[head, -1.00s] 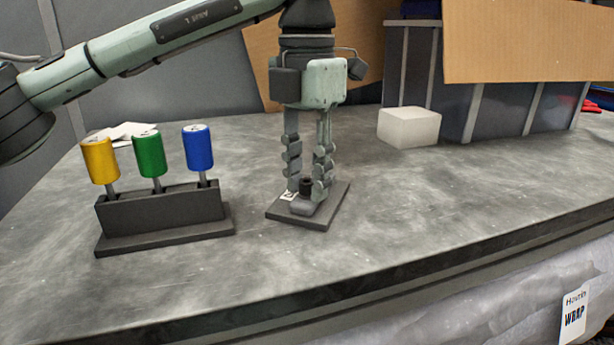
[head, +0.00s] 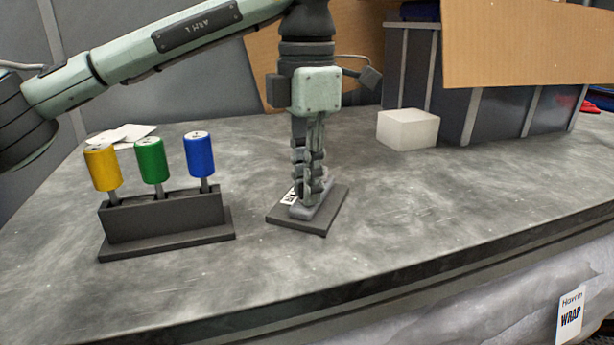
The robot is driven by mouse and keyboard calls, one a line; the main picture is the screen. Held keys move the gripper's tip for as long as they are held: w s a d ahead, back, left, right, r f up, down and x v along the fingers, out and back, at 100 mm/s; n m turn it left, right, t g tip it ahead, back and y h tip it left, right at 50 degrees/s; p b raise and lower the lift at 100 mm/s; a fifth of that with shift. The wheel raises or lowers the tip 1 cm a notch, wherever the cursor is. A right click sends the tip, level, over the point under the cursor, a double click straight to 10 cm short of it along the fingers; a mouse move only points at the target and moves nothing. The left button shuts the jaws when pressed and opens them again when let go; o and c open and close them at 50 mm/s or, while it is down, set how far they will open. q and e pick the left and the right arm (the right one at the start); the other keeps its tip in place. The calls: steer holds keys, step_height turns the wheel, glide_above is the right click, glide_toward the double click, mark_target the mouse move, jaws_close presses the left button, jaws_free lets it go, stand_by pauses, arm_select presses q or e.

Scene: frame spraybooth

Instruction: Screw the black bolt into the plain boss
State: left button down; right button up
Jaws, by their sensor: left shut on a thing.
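My left gripper (head: 311,195) points straight down over a dark square base plate (head: 333,212), its fingertips close above or at the plate. It is shut on the black bolt, which the fingers hide in the head view. The plain boss cannot be made out, as the fingers cover the middle of the plate. A small white label (head: 289,196) shows on the plate's left side. How far the bolt sits in the boss cannot be seen. My right gripper is out of view.
A dark rack (head: 165,218) at left holds yellow (head: 102,168), green (head: 151,160) and blue (head: 199,155) handled tools upright. A whitish block (head: 408,129) stands before a grey crate (head: 497,110) with cardboard (head: 530,45). The bench (head: 420,205) is clear right of the plate.

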arm_select(q)
steer(key=shift+f+m+p, duration=0.15)
steer(key=shift+m+p, duration=0.15)
steer(key=shift+m, duration=0.6)
steer(key=shift+s+f+m, duration=0.1)
steer(key=shift+m, duration=1.3)
steer(key=shift+m+p, duration=0.45)
steer(key=shift+m, duration=0.55)
steer(key=m, duration=0.2)
steer(key=shift+f+m, duration=0.1)
steer(key=shift+m, duration=0.2)
steer(key=shift+s+m+p, duration=0.1)
steer(key=shift+m+p, duration=0.2)
steer(key=shift+m, duration=2)
